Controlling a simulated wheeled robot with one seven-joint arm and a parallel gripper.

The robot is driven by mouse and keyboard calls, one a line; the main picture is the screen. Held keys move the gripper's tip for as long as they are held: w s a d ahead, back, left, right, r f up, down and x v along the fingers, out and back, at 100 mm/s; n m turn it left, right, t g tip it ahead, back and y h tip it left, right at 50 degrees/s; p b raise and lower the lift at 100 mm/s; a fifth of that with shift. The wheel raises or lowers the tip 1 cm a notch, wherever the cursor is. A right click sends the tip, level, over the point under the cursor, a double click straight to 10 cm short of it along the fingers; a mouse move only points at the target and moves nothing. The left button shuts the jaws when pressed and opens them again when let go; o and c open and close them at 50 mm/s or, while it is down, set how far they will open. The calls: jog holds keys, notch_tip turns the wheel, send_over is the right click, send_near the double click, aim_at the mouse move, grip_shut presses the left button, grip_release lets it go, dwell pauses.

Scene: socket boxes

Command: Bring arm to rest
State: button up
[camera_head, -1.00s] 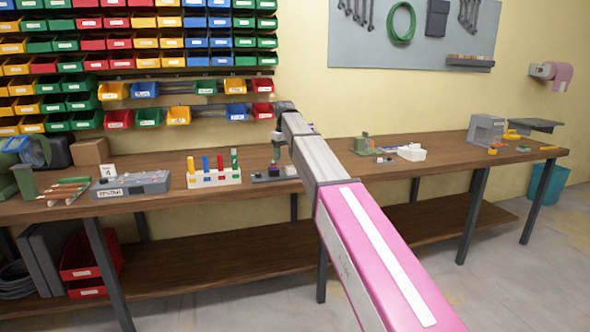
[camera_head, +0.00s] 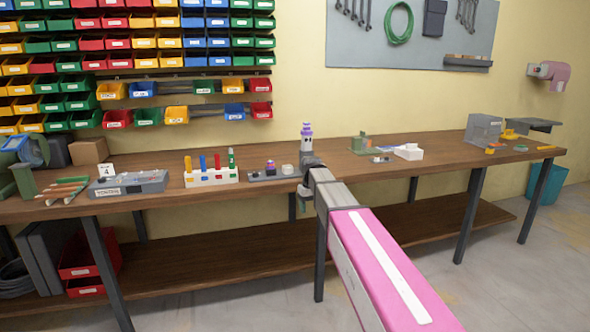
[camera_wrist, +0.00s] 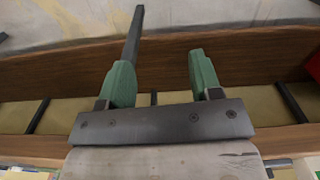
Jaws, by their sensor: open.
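My arm reaches from the lower right of the head view toward the front edge of the workbench (camera_head: 400,178). My gripper (camera_head: 304,208) hangs at the end of the arm, just in front of the bench edge and below its top. In the wrist view, my gripper (camera_wrist: 158,75) shows two green fingers spread apart with nothing between them. Behind the fingers are the bench's lower shelf (camera_wrist: 220,50) and the floor.
A purple and white bottle-like object (camera_head: 307,138) stands on the bench behind the arm's end. A grey plate (camera_head: 265,177) with small parts, a white rack (camera_head: 212,178) and a grey case (camera_head: 128,187) stand to the left. Coloured bins hang on the wall.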

jog(key=s+d+f+m, duration=0.2)
jog(key=s+d+f, duration=0.4)
jog(key=s+f, duration=0.4)
jog(key=s+d+f+m, duration=0.2)
jog(key=s+d+f, duration=0.4)
jog(key=s, duration=0.8)
notch_tip(320, 180, down, 4)
jog(key=shift+s+d+r, duration=0.15)
jog(key=shift+s+d, duration=0.1)
jog(key=shift+d, duration=0.15)
